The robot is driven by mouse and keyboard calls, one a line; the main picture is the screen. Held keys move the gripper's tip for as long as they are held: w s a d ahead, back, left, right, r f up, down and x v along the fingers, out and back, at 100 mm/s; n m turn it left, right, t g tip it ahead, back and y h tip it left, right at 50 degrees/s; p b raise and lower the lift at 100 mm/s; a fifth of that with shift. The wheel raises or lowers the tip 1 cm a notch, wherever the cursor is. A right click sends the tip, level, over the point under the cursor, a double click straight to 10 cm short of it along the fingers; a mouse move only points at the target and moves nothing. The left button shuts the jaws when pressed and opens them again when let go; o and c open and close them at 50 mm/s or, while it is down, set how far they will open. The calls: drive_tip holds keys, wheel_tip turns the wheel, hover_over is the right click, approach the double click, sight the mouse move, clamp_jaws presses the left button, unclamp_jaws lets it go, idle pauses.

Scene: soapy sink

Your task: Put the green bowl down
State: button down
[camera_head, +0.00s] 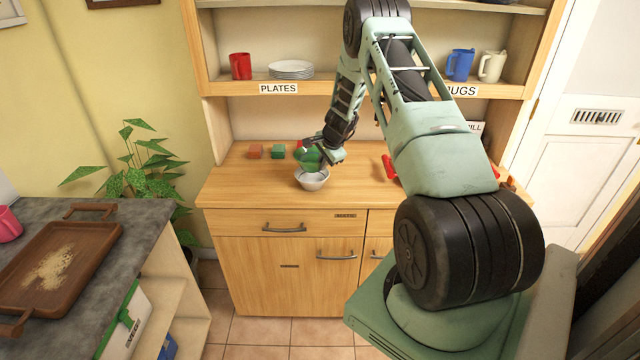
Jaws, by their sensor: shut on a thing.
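The green bowl (309,159) is tilted and held by my gripper (322,150) over the wooden counter of the hutch. My gripper is shut on it; the fingertips are small and partly hidden in this view. A white bowl (312,181) stands upright on the counter directly below the green bowl. The green bowl overlaps the white bowl's back rim in the picture, and I cannot tell if they touch.
Small orange (254,151) and green blocks (278,151) sit behind, left of the bowls. A red thing (390,168) lies to the right. The counter's left part (240,182) is clear. Plates (291,69) and mugs (460,65) stand on the shelf above.

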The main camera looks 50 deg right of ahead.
sight(323, 181)
wheel_tip(323, 181, down, 6)
drive_tip(key=b, duration=0.3)
drive_tip(key=shift+s+a+f, duration=0.3)
drive_tip(key=shift+s+f, duration=0.05)
drive_tip(key=c, duration=1.8)
unclamp_jaws()
drive_tip(key=shift+f, duration=0.1)
drive_tip(key=shift+o, duration=1.2)
drive_tip(key=shift+w+d+f, duration=0.1)
drive_tip(key=shift+w+f, duration=0.1)
drive_tip(key=shift+w+d, duration=0.1)
drive_tip(key=shift+w, duration=0.05)
drive_tip(key=shift+r, duration=0.2)
drive_tip(key=shift+r, duration=0.1)
